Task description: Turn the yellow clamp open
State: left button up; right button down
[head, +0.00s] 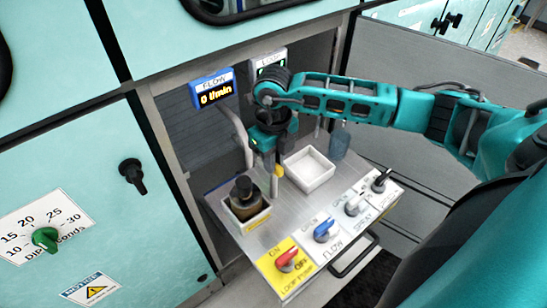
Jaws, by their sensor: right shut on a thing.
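The yellow clamp (279,171) shows as a small yellow piece above the metal worktop, left of the white tray. My right gripper (275,165) reaches down over it from above, with its arm coming in from the right. The gripper is shut on the yellow clamp and hides most of it, so I cannot tell how far the clamp is turned. My left gripper is not in view.
A dark bottle in a holder (247,203) stands left of the clamp. An empty white tray (309,170) lies to its right. A blue flow display (212,90) reads 0 l/min. A red knob (287,259) and other switches line the worktop's front.

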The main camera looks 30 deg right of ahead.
jog(key=shift+m, duration=0.6)
jog(key=c, duration=1.1)
grip_release()
notch_tip(320, 180, up, 8)
jog(key=shift+f, duration=0.2)
